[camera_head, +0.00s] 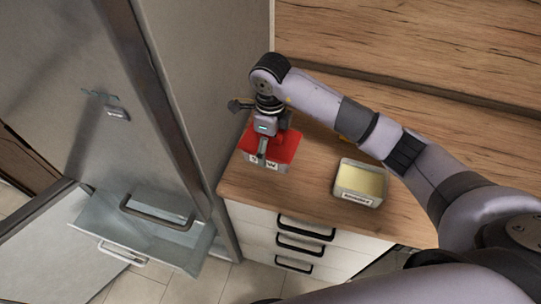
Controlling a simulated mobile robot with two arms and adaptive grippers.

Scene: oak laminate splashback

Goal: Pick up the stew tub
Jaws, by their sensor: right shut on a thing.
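The stew tub (250,155) has a red lid and a pale label whose visible letters end in "W". It is at the left end of the wooden counter, beside the tall grey fridge. My right gripper (268,142) is over it from above and is shut on it. The gripper hides the middle of the lid and part of the label. I cannot tell whether the tub still touches the counter. My left gripper is not in view.
A labelled tub with pale yellow contents (361,181) stands on the counter (315,165) to the right, near my right arm. The grey fridge (215,70) borders the counter; a clear drawer (140,232) shows low at left.

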